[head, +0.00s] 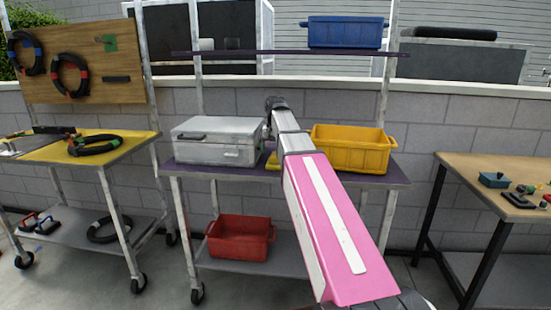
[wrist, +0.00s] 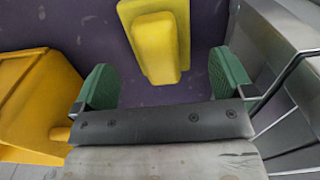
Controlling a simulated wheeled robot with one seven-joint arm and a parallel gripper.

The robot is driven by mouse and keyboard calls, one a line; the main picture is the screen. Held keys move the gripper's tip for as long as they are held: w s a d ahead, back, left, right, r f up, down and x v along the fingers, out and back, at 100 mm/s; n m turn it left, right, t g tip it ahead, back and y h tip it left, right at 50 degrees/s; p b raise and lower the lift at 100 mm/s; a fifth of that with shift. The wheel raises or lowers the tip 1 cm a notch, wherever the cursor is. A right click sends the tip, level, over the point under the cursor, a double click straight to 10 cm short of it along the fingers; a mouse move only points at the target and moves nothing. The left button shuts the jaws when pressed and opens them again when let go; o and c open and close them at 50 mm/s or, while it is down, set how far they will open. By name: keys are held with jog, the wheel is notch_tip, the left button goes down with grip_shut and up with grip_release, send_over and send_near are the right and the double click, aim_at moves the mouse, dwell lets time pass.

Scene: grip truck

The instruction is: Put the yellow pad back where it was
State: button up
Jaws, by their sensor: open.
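The yellow pad (wrist: 155,38) lies on the dark purple shelf (wrist: 60,22), in the upper middle of the wrist view. It has a wider base with a narrower raised block on top. In the head view only a small part of the pad (head: 273,161) shows beside my arm, between the silver case and the yellow crate. My gripper (wrist: 164,85) is open, with its green finger pads wide apart. Nothing is between the fingers; the pad is just beyond them, roughly centred in the gap. In the head view my arm hides most of the gripper.
The silver case (head: 217,140) stands left of the pad in the head view, close to one finger in the wrist view. The yellow crate (head: 350,154) stands at right. A red bin (head: 240,240) is on the lower shelf, and a blue bin (head: 345,32) on the upper one.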

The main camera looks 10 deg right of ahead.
notch_tip(320, 180, up, 8)
dwell(0.4)
